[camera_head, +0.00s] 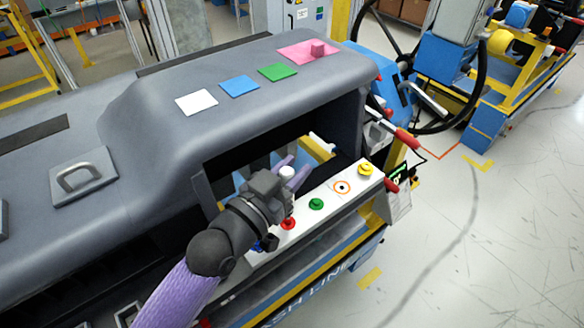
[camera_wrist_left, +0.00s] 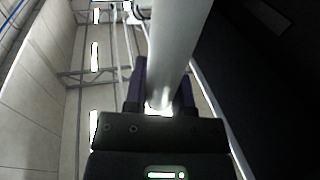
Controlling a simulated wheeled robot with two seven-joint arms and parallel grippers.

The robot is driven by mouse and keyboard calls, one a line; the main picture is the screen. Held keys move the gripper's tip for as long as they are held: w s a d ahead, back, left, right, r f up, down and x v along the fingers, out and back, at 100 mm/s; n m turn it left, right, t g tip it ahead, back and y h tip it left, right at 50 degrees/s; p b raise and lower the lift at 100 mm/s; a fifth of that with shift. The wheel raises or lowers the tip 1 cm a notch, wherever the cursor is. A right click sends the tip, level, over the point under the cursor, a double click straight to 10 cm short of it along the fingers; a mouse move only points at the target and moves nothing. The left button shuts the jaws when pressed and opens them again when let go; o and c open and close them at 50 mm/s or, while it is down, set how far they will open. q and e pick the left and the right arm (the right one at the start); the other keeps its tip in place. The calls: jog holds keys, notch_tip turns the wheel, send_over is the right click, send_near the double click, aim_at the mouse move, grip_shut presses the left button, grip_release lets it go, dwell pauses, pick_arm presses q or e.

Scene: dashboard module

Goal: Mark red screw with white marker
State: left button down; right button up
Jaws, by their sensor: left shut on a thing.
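The red screw (camera_head: 288,224) stands on the light strip along the dashboard's front edge, close beside my left gripper. My left gripper (camera_head: 290,171) is above the strip, its purple fingers shut on a white marker (camera_head: 289,172). Only the marker's white end shows between the fingers in the head view. In the left wrist view the marker (camera_wrist_left: 177,45) is a large pale cylinder between the fingers (camera_wrist_left: 160,100). The marker's tip is hidden, so I cannot tell whether it touches the screw. My right gripper is not in view.
The dashboard (camera_head: 130,120) overhangs behind the gripper. White (camera_head: 197,102), blue (camera_head: 239,86), green (camera_head: 277,72) and pink (camera_head: 298,53) pads lie on top.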

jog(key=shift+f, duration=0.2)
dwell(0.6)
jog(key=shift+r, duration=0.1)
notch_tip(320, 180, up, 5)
jog(key=p, duration=0.4)
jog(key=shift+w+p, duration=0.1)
jog(key=shift+p, duration=0.3)
